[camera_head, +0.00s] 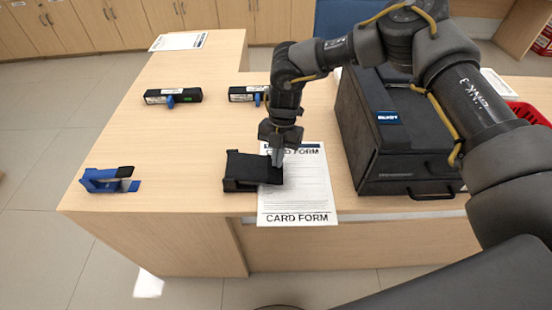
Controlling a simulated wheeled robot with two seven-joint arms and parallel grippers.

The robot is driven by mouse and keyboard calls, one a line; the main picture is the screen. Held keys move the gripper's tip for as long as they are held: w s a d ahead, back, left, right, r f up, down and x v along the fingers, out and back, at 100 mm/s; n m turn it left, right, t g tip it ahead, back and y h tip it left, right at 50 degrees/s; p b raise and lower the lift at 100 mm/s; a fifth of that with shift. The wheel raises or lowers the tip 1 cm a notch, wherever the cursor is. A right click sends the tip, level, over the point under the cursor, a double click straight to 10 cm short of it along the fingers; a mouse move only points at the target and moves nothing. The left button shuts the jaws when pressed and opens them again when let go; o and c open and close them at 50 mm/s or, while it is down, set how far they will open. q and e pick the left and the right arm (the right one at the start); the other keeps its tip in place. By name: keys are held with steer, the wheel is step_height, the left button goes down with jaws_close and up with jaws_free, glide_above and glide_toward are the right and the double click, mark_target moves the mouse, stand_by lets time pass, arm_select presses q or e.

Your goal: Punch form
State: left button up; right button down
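The white card form (308,192) lies flat on the counter, its lower edge reaching past the counter's front edge. A black hole punch (250,168) sits at the form's left edge and covers part of it. My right gripper (277,161) points down over the punch's right end. Its fingers look close together, with nothing visible between them. The tips are at or just above the punch; I cannot tell if they touch it. My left gripper is out of view.
A blue stapler-like tool (108,180) lies at the left. Two black devices (173,96) (246,94) lie farther back. A big dark case (385,140) stands right of the form. A red basket (527,113) is at far right. Counter between stapler and punch is clear.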

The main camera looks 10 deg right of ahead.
steer(key=shift+w+d, duration=0.95)
steer(key=shift+w, duration=0.25)
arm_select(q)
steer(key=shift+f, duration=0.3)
